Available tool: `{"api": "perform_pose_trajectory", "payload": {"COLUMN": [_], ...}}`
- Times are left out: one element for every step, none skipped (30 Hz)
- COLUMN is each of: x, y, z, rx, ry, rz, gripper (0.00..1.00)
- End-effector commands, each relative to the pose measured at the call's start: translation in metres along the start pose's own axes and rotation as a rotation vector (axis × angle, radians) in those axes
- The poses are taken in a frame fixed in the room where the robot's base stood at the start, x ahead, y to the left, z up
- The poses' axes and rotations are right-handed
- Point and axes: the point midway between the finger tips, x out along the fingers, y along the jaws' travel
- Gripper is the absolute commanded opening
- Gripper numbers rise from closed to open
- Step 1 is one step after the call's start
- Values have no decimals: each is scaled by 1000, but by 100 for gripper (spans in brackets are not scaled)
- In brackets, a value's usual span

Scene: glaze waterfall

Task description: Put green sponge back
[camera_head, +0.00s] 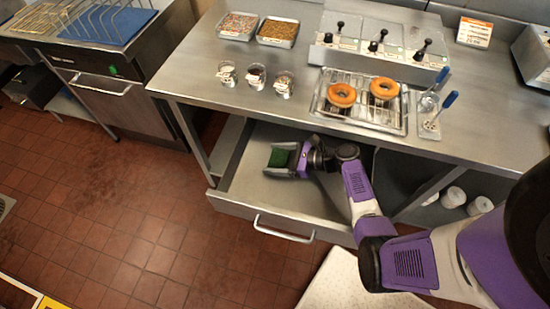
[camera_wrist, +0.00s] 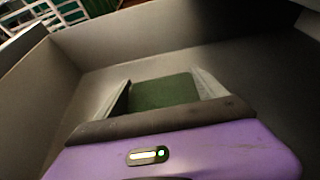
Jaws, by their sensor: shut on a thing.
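The green sponge (camera_head: 279,158) is held between the fingers of my gripper (camera_head: 283,161), inside the open metal drawer (camera_head: 250,206) under the counter. In the wrist view the sponge (camera_wrist: 165,92) shows as a dark green block between the two fingers of my gripper (camera_wrist: 167,97), with the grey drawer walls (camera_wrist: 140,35) around it. My gripper is shut on the sponge. I cannot tell whether the sponge touches the drawer floor.
Above the drawer, the steel counter (camera_head: 205,70) holds a rack (camera_head: 330,112) with two donuts, several small cups (camera_head: 255,77), two topping trays (camera_head: 278,32) and a lever unit (camera_head: 375,45). The rest of the drawer looks empty. A fryer (camera_head: 115,80) stands at the left.

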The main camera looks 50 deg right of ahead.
Motion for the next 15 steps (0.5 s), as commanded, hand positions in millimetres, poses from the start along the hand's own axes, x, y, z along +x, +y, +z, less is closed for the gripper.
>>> {"api": "perform_pose_trajectory", "payload": {"x": [0,0,1,1,0,0,0,0,0,0,0,0,0,0,-1], "y": [0,0,0,0,0,0,0,0,0,0,0,0,0,0,0], "z": [0,-1,-3,-2,-2,-1,-1,-1,-1,-1,-1,-1,-1,0,1], "rx": [0,0,1,0,0,0,0,0,0,0,0,0,0,0,0], "ry": [0,0,0,0,0,0,1,1,1,1,1,1,1,1,1], "rz": [0,0,0,0,0,0,1,0,0,1,1,1,1,1,0], "gripper": [44,44,44,86,92,100,100,100,100,100,100,100,100,100,100]}}
